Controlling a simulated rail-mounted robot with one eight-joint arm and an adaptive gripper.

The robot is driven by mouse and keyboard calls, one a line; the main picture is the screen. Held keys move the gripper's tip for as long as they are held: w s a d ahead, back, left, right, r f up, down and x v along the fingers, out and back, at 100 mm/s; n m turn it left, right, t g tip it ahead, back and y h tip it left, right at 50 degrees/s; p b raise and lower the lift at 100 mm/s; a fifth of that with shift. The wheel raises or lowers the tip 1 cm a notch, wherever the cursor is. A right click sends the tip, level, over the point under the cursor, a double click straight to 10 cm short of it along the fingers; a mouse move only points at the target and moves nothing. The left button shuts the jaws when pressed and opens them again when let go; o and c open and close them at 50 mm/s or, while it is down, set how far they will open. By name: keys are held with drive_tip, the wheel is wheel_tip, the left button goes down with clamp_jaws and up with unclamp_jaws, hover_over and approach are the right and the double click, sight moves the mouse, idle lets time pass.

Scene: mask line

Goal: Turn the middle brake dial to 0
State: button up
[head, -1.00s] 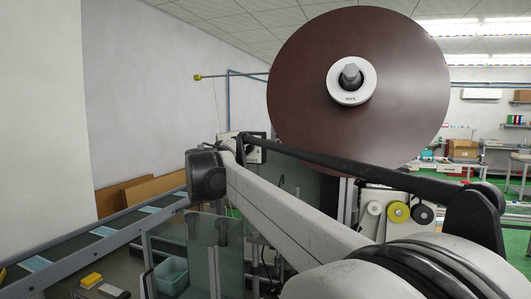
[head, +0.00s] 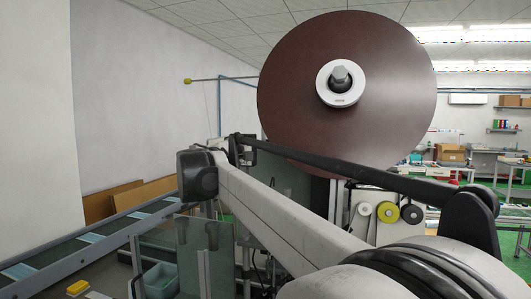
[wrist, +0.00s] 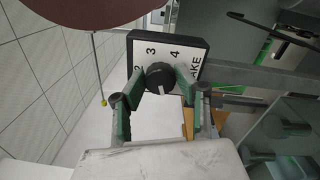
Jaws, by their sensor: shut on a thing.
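The brake dial is a black round knob (wrist: 158,77) on a white plate with a dark frame (wrist: 186,50). In the wrist view, the figures 2, 3 and 4 and part of the word BRAKE show on the plate. My gripper (wrist: 160,84) has its green-padded fingers on either side of the knob and is shut on it. A small pale mark shows on the knob's near side, but I cannot tell which figure the dial is set to. The plate's lower part is hidden by the fingers. In the head view my arm hides the knob and fingertips.
A large brown disc (head: 300,110) with a white hub hangs close above the dial. A conveyor (head: 60,255) runs at the left, beside glass panels (head: 205,250) and a teal bin (head: 160,280).

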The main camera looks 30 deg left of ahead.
drive_tip(key=shift+n, duration=1.1)
drive_tip(key=o, duration=1.1)
drive_tip(key=shift+o, duration=0.2)
drive_tip(key=shift+s, duration=0.1)
drive_tip(key=v, duration=0.7)
drive_tip(key=shift+s+d, duration=0.1)
drive_tip(key=shift+d, duration=0.05)
